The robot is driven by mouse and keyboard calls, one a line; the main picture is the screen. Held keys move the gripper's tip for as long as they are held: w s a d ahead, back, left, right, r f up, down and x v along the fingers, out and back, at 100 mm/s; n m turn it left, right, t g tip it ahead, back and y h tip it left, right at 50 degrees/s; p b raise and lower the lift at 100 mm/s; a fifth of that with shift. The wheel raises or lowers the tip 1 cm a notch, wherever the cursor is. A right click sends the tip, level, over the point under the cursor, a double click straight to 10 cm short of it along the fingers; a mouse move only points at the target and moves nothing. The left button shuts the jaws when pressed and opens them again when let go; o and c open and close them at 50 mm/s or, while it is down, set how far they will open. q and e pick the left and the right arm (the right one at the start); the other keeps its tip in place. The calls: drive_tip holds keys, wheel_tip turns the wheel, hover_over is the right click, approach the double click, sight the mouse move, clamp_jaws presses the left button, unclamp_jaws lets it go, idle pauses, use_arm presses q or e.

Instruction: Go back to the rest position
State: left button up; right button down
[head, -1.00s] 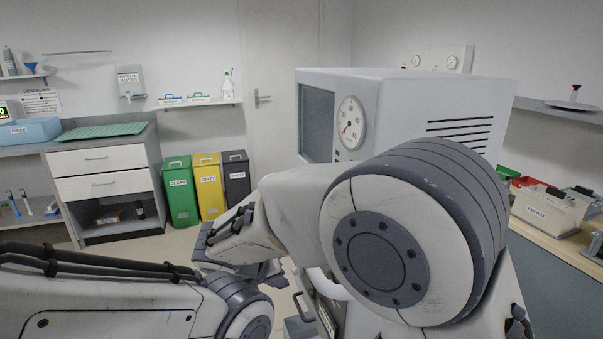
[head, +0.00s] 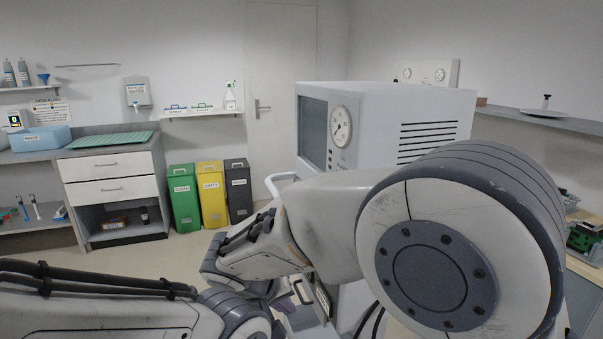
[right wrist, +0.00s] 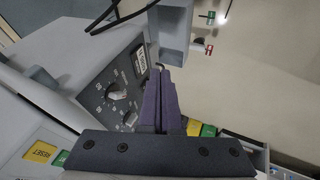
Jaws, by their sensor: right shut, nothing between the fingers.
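My right gripper (right wrist: 162,98) shows in the right wrist view with its two dark purple-grey fingers pressed together and nothing between them.
Green (head: 184,198), yellow (head: 212,195) and dark grey (head: 238,188) bins stand by the back wall. A drawer cabinet (head: 110,175) with a green mat on top is at the left. A shelf (head: 560,122) runs along the right wall. Open floor lies before the bins.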

drive_tip(key=s+d+r+n+g+y+p, duration=0.2)
drive_tip(key=s+d, duration=0.2)
drive_tip(key=s, duration=0.7)
drive_tip(key=s+d+r+n+g+y+p, duration=0.1)
drive_tip(key=s+d+n+g+y+p, duration=0.1)
drive_tip(key=s, duration=1)
drive_tip(key=shift+d+r+g, duration=0.35)
drive_tip(key=shift+d+g, duration=0.35)
drive_tip(key=shift+d, duration=0.25)
drive_tip(key=shift+s, duration=0.1)
